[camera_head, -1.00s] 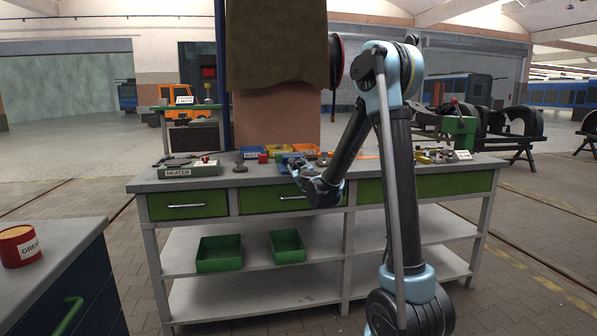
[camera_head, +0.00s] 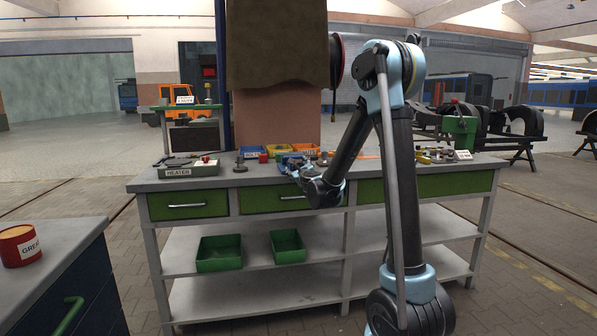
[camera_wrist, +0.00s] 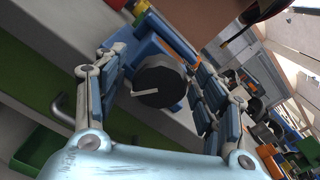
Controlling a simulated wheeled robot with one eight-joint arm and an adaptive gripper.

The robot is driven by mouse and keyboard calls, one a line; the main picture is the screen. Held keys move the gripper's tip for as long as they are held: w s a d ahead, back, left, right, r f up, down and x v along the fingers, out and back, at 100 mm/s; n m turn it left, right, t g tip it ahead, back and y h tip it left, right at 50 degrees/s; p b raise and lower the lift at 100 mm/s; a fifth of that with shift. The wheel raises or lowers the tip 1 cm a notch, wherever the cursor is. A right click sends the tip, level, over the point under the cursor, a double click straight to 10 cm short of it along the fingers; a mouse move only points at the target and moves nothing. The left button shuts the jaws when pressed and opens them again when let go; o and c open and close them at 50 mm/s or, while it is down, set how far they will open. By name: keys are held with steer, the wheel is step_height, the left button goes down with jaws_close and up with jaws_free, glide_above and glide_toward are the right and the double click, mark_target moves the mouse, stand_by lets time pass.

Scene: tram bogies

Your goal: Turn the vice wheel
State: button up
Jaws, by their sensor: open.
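The vice wheel (camera_wrist: 160,80) is a dark round disc with a pale bar across its face, in the middle of the wrist view. It sits on the front of the blue vice (camera_wrist: 145,52), on the workbench (camera_head: 220,180). My gripper (camera_wrist: 160,62) is open, with one finger on each side of the wheel. A gap shows between the wheel and each finger, and I see no contact. In the head view my gripper (camera_head: 293,168) is at the bench's front edge, where it largely covers the vice and hides the wheel.
A heater (camera_head: 189,169) stands on the bench's left part. Small coloured bins (camera_head: 277,150) stand behind the vice. A green drawer front (camera_head: 268,201) is below the gripper. A cabinet (camera_head: 75,270) with a grease tin (camera_head: 20,246) is at the lower left.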

steer(key=v, duration=1.1)
steer(key=shift+s, duration=0.15)
